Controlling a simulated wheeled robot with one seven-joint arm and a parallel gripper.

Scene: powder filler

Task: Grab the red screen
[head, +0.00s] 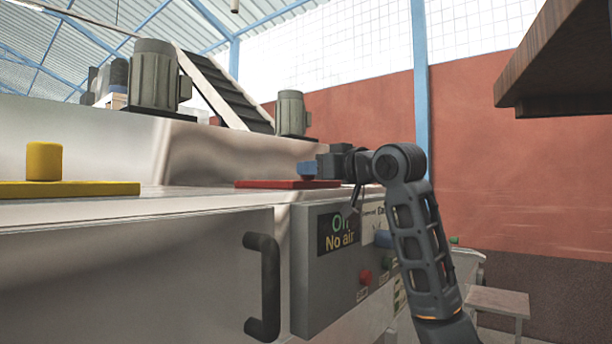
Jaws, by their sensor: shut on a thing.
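The red screen (270,184) is a thin, flat red plate lying on the pale metal top of the machine. My gripper (308,170) is at the right part of the red screen, reaching in from the right, low over its surface. The gripper is shut on the red screen. The grip point itself is small and mostly hidden by the fingers, and no red handle shows.
A yellow plate (85,189) with a yellow cylinder (44,161) lies on the top at the left. Below are a black door handle (263,287) and a grey control box (325,275) with buttons. A brown wooden slab (560,65) hangs at upper right. Motors (153,75) stand behind.

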